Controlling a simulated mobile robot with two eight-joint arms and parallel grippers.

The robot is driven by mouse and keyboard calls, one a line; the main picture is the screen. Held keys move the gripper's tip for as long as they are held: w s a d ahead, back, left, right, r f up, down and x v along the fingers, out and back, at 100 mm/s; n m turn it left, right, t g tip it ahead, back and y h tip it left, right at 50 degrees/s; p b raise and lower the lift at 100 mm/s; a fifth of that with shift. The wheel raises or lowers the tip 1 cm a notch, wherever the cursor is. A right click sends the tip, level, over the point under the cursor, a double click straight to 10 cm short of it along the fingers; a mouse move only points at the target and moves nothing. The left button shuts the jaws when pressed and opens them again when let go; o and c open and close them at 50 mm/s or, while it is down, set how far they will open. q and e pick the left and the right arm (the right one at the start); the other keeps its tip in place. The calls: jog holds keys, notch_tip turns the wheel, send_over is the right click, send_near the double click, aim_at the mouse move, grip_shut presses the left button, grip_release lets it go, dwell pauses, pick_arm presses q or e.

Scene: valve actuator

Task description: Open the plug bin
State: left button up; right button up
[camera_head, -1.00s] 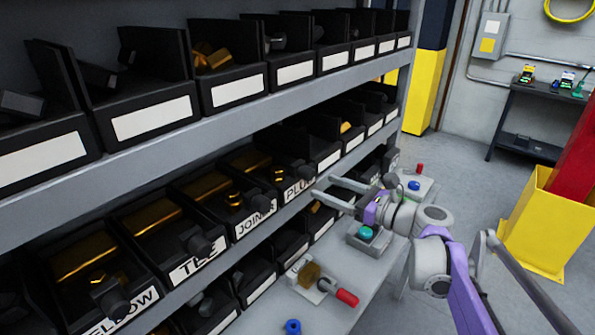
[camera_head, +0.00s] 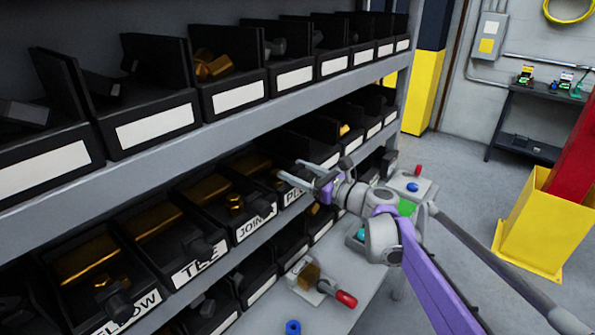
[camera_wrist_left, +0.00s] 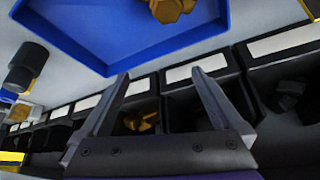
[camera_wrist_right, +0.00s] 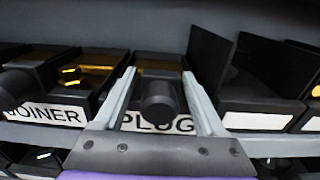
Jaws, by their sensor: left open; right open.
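The plug bin (camera_wrist_right: 160,119) is a black bin with a white PLUG label, a dark round knob (camera_wrist_right: 158,98) on its front and an amber lid behind. In the head view the bin's label (camera_head: 292,194) is partly hidden by my right gripper (camera_head: 297,174). My right gripper is open, and in the right wrist view its fingers (camera_wrist_right: 158,88) stand on either side of the knob; I cannot tell if they touch it. My left gripper (camera_wrist_left: 160,82) is open and empty, seen only in the left wrist view, near other bins and a blue tray (camera_wrist_left: 130,45).
The joiner bin (camera_head: 245,215), tee bin (camera_head: 178,255) and elbow bin (camera_head: 115,300) line the same shelf to the left. An upper shelf edge (camera_head: 210,115) runs above. A workbench (camera_head: 325,318) with small fixtures lies below right.

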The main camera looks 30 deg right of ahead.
jog(key=shift+c, duration=0.3)
grip_shut()
dwell(1.1)
